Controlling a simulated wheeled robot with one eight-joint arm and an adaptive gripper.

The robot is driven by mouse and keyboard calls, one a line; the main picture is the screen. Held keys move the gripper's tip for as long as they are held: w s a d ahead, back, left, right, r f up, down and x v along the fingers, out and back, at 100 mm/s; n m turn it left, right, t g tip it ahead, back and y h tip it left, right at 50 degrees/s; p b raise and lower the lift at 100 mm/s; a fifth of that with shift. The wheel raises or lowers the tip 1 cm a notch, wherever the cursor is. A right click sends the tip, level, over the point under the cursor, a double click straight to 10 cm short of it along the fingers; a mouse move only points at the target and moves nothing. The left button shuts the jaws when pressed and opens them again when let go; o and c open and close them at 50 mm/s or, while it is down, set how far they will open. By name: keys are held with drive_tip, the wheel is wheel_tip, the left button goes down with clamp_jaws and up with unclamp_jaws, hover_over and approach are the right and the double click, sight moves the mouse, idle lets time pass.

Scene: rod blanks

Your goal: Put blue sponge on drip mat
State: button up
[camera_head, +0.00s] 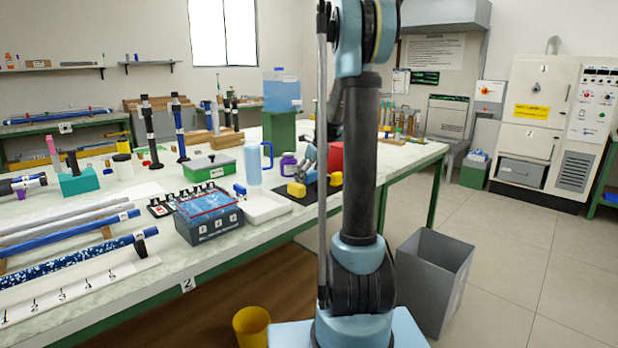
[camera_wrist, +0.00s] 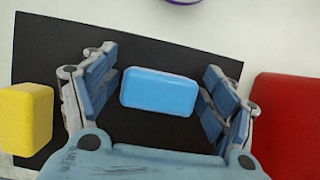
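The blue sponge (camera_wrist: 160,91) lies between my gripper's fingers in the wrist view, over the black drip mat (camera_wrist: 50,40). It looks to rest flat on the mat, with the mat's dark surface around it. My gripper (camera_wrist: 158,88) is open, with a gap between each finger pad and the sponge. In the head view, my gripper (camera_head: 307,160) is low over the drip mat (camera_head: 288,201) near the table's front edge. A small blue patch (camera_head: 311,177) under the gripper appears to be the sponge, partly hidden.
A yellow block (camera_wrist: 26,118) is at the mat's left edge. A red object (camera_wrist: 286,118) stands to the right of the mat. In the head view, a purple-labelled jar (camera_head: 288,165), a blue jug (camera_head: 253,164) and a white tray (camera_head: 265,208) are nearby.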

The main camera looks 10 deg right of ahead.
drive_tip(key=shift+r, duration=0.6)
drive_tip(key=v, duration=1.1)
drive_tip(key=s+a+f+n, duration=0.1)
drive_tip(key=s+a+n, duration=0.1)
drive_tip(key=s+n, duration=0.85)
drive_tip(key=s+f+n+h, duration=0.1)
drive_tip(key=s+f+n, duration=0.4)
drive_tip(key=s, duration=0.5)
drive_tip(key=s+f+n+g, duration=0.1)
drive_tip(key=s+f+n, duration=0.5)
drive_tip(key=s, duration=0.4)
drive_tip(key=s+f+n+h, duration=0.1)
drive_tip(key=s+f+n, duration=0.5)
drive_tip(key=s, duration=0.4)
drive_tip(key=shift+s+n+h, duration=0.3)
drive_tip(key=shift+n, duration=0.55)
drive_tip(key=shift+f, duration=0.15)
